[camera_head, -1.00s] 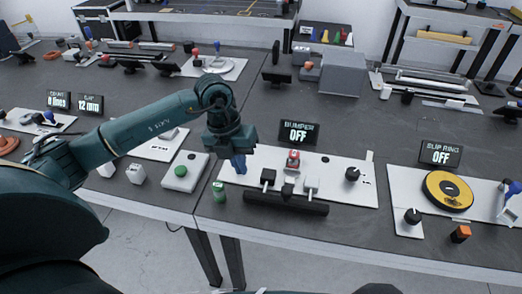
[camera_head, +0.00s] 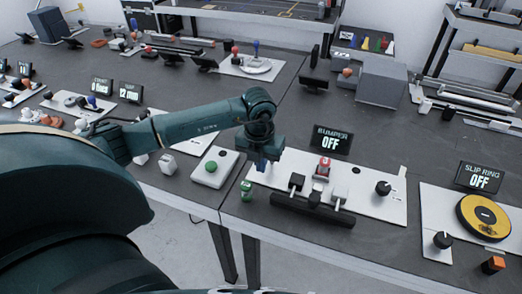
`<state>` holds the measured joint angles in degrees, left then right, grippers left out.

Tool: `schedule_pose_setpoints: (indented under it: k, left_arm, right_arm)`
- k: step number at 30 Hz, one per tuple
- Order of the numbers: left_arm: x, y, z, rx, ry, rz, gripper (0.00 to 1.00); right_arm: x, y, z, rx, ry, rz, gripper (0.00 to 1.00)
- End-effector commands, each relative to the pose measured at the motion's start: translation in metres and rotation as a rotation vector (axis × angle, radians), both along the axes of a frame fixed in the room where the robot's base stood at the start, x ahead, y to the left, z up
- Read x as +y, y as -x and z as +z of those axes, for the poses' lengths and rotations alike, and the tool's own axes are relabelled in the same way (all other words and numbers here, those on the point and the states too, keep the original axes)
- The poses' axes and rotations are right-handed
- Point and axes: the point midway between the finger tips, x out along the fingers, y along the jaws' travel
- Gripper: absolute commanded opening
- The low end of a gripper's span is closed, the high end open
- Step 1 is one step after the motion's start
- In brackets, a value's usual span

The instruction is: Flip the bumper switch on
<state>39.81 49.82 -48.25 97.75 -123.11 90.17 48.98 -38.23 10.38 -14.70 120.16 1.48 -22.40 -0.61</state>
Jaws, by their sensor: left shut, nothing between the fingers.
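The bumper display (camera_head: 331,141) reads "BUMPER OFF" and stands behind a white panel (camera_head: 368,211). On the panel are a red switch-like part (camera_head: 323,167) just below the display, a black-topped lever (camera_head: 296,183), a white-topped lever (camera_head: 341,192) and a black knob (camera_head: 383,188). A long black bar (camera_head: 312,210) runs along the panel's front. Which part is the bumper switch is not certain. My left gripper (camera_head: 262,165) is shut and empty, pointing down over the panel's left end, left of the red part. My right gripper is not in view.
A box with a green button (camera_head: 212,166) and a small green cylinder (camera_head: 246,190) are left of the panel. The slip ring display (camera_head: 482,177), also reading OFF, and a yellow disc (camera_head: 484,217) are at right.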

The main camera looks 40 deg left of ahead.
Motion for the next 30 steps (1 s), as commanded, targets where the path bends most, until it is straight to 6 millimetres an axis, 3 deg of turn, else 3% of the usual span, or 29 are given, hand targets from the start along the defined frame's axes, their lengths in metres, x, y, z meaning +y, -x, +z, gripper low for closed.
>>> schedule_pose_setpoints:
  k: [5,9,13,30]
  left_arm:
    - [0.000,-0.002,-0.038,0.003,0.001,0.000,0.00]
    - [0.005,-0.024,-0.024,-0.003,0.001,0.001,0.00]
    - [0.008,-0.034,-0.021,-0.002,0.000,-0.001,0.00]
    - [0.009,-0.039,-0.018,0.009,0.003,-0.001,0.00]
  right_arm:
    - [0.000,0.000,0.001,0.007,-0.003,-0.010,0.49]
    - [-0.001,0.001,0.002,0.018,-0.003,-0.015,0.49]
    - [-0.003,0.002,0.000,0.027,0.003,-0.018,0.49]
    - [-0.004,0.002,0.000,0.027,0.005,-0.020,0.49]
